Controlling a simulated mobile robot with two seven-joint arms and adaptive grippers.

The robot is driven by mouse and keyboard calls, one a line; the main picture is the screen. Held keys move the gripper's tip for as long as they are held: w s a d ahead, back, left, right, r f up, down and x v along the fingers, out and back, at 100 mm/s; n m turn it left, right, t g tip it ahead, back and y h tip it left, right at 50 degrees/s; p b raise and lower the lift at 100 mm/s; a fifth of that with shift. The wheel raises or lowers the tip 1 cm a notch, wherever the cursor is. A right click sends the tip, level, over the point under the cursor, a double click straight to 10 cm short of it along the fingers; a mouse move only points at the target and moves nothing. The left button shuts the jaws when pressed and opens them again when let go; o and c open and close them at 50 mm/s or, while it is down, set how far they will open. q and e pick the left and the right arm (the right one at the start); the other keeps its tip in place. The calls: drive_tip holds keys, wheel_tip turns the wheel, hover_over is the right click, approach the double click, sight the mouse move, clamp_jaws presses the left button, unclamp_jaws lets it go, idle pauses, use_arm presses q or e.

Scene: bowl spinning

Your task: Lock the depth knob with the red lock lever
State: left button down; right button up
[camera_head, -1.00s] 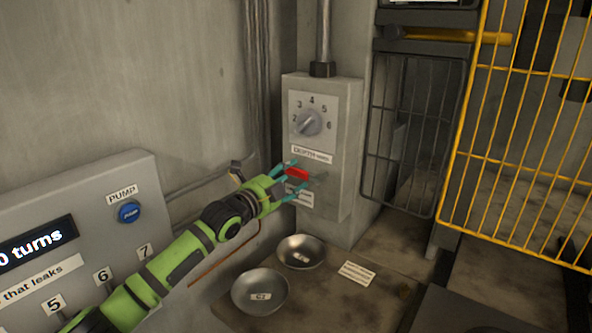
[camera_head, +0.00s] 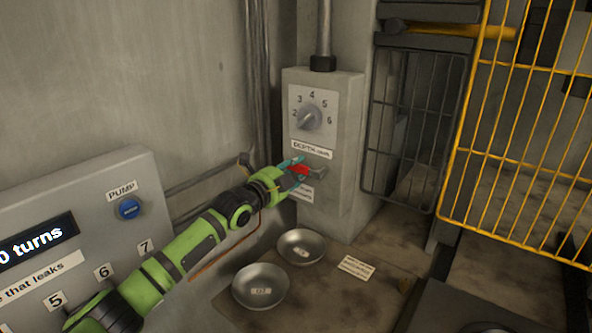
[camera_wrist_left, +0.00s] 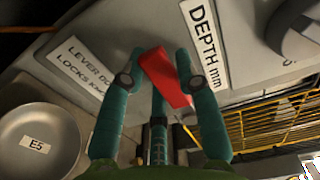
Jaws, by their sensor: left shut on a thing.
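The depth knob (camera_head: 310,118) is a grey dial on the scale plate of a grey wall box, with numbers around it. It also shows at the top right of the left wrist view (camera_wrist_left: 296,28). The red lock lever (camera_head: 299,170) is below the "DEPTH mm" label. In the left wrist view the red lever (camera_wrist_left: 165,78) lies between the teal fingers. My left gripper (camera_head: 293,172) is shut on it. A label reading "LEVER DO... LOCKS KN..." (camera_wrist_left: 82,72) is beside it, partly cut off by the finger. My right gripper is not in view.
Two metal bowls (camera_head: 260,286) (camera_head: 301,247) stand on the bench below the box, with a paper note (camera_head: 357,267) beside them. A panel with a blue pump button (camera_head: 130,209) is at left. A yellow wire cage (camera_head: 520,150) is at right.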

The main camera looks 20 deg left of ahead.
sight(327, 193)
use_arm(q)
drive_tip(key=shift+f, duration=0.1)
